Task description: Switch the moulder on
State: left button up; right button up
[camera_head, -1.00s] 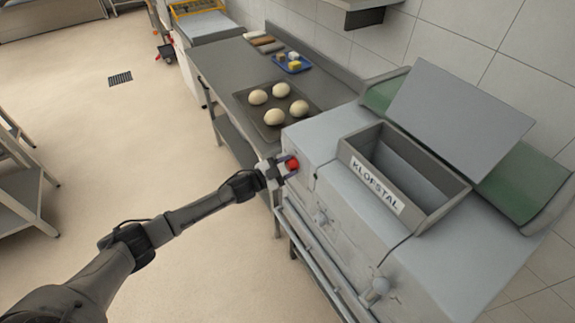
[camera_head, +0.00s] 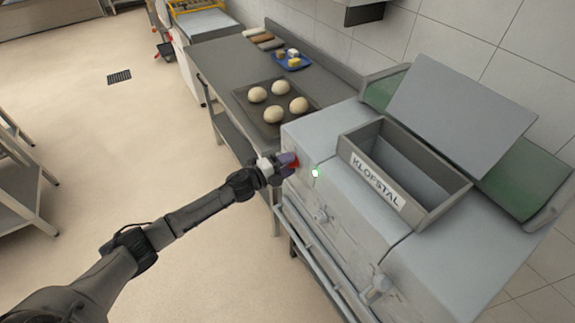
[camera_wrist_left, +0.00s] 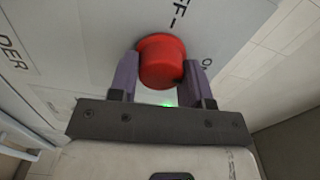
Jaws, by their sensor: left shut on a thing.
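The moulder (camera_head: 325,140) is a grey machine marked KLOFSTAL with an open hopper on top. Its red switch knob (camera_head: 294,163) is on the near left face and is partly covered by my fingers in the head view. A green light (camera_head: 315,173) glows beside the knob. My left gripper (camera_head: 287,164) is shut on the red knob. In the left wrist view the knob (camera_wrist_left: 161,60) sits between the two purple fingers, with part of an OFF label above it and a green glow (camera_wrist_left: 168,105) below. My right gripper is not in view.
The floor to the left is clear around a drain (camera_head: 119,77).

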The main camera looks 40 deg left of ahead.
pick_arm(q)
jog(key=shift+m, duration=0.6)
jog(key=o, duration=0.9)
jog(key=v, duration=1.3)
jog(key=shift+s+a, duration=0.2)
jog(key=shift+s, duration=0.15)
